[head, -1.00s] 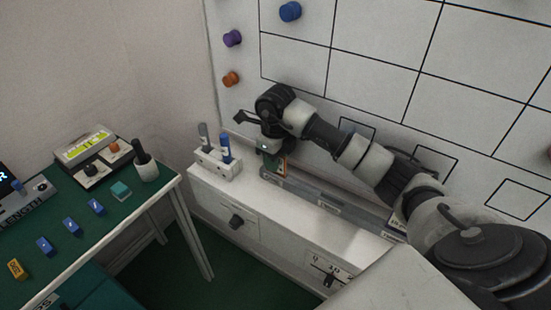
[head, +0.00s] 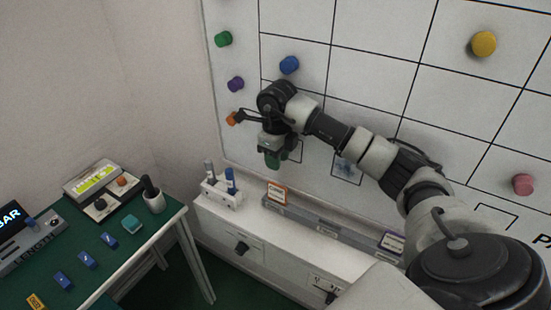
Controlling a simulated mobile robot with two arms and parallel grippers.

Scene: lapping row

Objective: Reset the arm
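My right arm reaches in from the lower right across the whiteboard (head: 390,70). Its dark gripper (head: 273,158) points down in front of the board, above the ledge (head: 325,226) and apart from it. A dark green part shows at the fingertips; I cannot tell whether it is a finger pad or a held thing, nor whether the fingers are open. An orange-edged card (head: 277,194) stands on the ledge below the gripper. My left gripper is not in view.
Purple (head: 235,84), blue (head: 289,64) and orange (head: 231,119) magnets sit on the board near the arm. A marker holder (head: 221,192) stands on the ledge's left end. A green-topped table (head: 108,258) with blue blocks stands at left.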

